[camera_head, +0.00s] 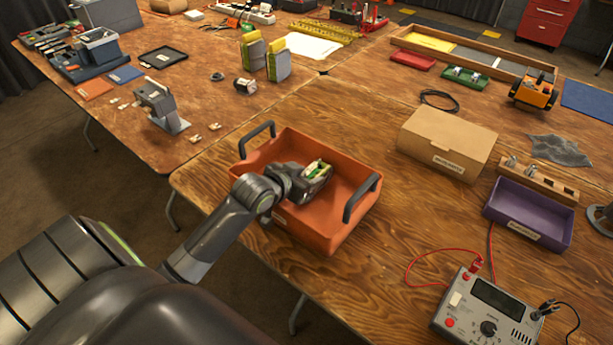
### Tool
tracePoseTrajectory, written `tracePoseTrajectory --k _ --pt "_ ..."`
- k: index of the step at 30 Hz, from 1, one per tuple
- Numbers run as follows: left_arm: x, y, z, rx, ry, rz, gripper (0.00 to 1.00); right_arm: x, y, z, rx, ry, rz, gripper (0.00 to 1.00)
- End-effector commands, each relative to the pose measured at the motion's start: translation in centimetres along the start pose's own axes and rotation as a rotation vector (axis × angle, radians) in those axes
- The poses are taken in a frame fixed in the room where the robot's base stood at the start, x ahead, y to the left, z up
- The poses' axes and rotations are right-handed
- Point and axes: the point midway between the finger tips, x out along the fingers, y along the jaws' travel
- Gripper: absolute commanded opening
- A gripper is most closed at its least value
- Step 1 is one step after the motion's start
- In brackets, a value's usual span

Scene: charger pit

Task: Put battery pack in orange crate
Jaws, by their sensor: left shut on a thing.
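The orange crate (345,233) stands on the near wooden table, with a dark handle at each end. My left arm reaches over its near wall from the left. My left gripper (317,172) is over the inside of the crate, shut on a small pale and green block, the battery pack (318,168). The gripper covers part of the pack and of the crate floor. I cannot tell whether the pack touches the floor. My right gripper is not in view.
A cardboard box (447,143) and a purple tray (528,212) stand right of the crate. A multimeter (486,312) with a red lead lies at the near right. A grey stand (160,105) is on the left table. Bare wood surrounds the crate's right side.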

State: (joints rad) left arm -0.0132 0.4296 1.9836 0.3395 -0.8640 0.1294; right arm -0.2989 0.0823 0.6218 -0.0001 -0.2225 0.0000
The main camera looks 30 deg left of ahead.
Motion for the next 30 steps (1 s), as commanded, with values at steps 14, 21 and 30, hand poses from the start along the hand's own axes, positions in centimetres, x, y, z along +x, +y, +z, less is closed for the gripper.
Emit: tracePoseTrajectory --k 14,21,30 --pt "0.1 0.0 0.2 0.000 0.000 0.000 0.67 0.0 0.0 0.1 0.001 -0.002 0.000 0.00" --pt "-0.5 -0.1 -0.1 0.001 0.000 -0.001 0.67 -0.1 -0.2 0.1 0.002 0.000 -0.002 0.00" --pt "-5.8 -0.1 -0.1 0.005 -0.002 -0.001 0.67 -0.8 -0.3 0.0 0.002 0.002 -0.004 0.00"
